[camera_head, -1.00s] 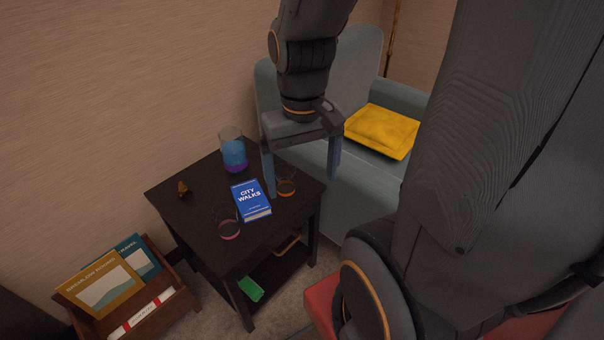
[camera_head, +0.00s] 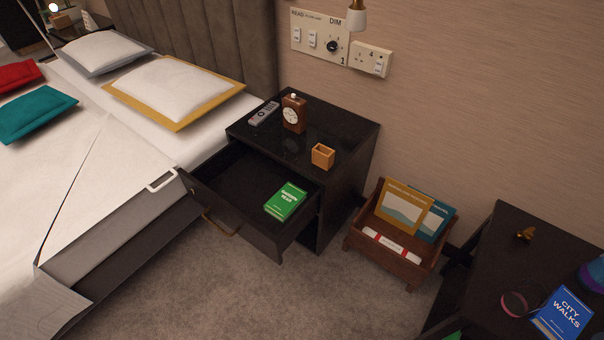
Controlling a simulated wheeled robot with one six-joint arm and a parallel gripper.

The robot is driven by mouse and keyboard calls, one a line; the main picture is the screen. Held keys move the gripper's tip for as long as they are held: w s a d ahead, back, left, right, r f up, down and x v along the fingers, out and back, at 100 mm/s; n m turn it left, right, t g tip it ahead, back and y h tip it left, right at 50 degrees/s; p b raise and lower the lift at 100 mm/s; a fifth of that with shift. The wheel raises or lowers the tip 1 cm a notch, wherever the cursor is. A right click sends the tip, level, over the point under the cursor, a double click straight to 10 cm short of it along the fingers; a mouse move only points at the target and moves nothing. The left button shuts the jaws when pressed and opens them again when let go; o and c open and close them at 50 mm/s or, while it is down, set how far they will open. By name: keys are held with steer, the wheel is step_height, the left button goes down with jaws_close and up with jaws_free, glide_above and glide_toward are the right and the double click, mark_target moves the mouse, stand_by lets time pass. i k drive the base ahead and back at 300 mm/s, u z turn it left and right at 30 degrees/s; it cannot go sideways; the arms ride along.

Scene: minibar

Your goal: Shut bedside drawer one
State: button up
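The bedside drawer (camera_head: 232,238) is pulled well out of the dark nightstand (camera_head: 345,170) between the bed and the magazine rack. Its front faces the lower left and has a brass-coloured handle (camera_head: 219,224). A green book (camera_head: 286,201) lies inside the drawer near its right side. I cannot read a number on the drawer. My gripper is not in the current view.
A clock (camera_head: 294,113), a remote (camera_head: 263,114) and a small orange box (camera_head: 323,156) stand on the nightstand. The bed (camera_head: 110,160) is close on the left. A wooden magazine rack (camera_head: 390,251) and a dark side table (camera_head: 497,245) are on the right. Carpet (camera_head: 270,300) in front is clear.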

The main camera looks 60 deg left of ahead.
mark_target(235, 184)
steer(key=u, duration=2.9)
steer(key=i, duration=0.6)
steer(key=u, duration=0.1)
